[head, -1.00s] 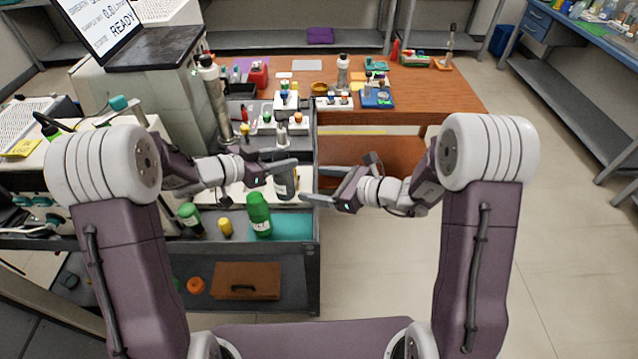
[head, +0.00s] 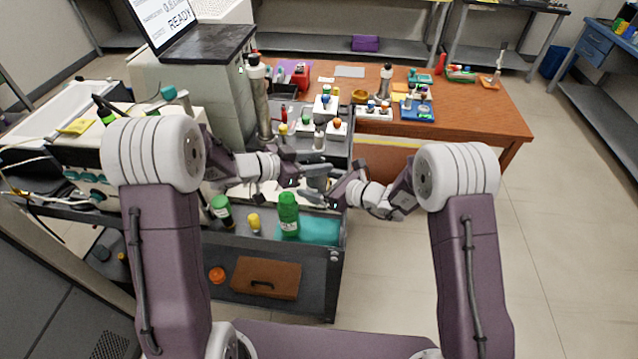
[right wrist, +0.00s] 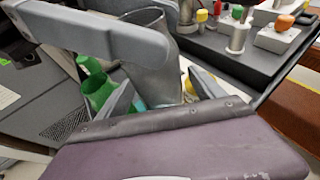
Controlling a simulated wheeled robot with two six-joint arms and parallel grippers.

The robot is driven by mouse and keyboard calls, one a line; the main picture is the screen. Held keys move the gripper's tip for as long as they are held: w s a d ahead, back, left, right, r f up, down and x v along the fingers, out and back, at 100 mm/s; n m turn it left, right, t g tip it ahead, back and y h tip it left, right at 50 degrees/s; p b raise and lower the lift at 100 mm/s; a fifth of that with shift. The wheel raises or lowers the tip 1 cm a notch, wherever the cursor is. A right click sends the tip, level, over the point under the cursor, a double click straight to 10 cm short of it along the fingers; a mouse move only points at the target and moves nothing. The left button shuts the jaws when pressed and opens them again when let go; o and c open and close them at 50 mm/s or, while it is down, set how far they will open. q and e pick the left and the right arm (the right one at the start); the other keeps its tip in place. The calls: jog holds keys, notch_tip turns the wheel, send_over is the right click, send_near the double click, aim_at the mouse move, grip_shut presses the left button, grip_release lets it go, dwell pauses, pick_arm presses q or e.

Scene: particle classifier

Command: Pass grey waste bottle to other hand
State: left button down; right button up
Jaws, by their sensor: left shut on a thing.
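The grey waste bottle (head: 317,184) is held in the air between my two grippers above the cart; it also shows as a grey cylinder in the right wrist view (right wrist: 152,60). My left gripper (head: 312,171) is shut on it, and one of its grey fingers crosses the top left of the right wrist view. My right gripper (head: 336,189) is close beside the bottle on the right. In the right wrist view its two fingers (right wrist: 160,92) stand apart, one on each side of the bottle's near part. Whether they touch it is hard to tell.
Below is a dark cart (head: 333,262) with green bottles (head: 289,213), a yellow-capped bottle (head: 254,222) and a brown case (head: 266,278). A wooden table (head: 480,110) with lab items stands behind. Open floor lies to the right.

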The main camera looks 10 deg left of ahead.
jog(key=c, duration=1)
pick_arm(q)
jog(key=c, duration=1.2)
grip_release()
jog(key=shift+c, duration=0.2)
pick_arm(e)
jog(key=c, duration=0.4)
pick_arm(q)
jog(key=o, duration=0.5)
jog(key=shift+r, duration=0.1)
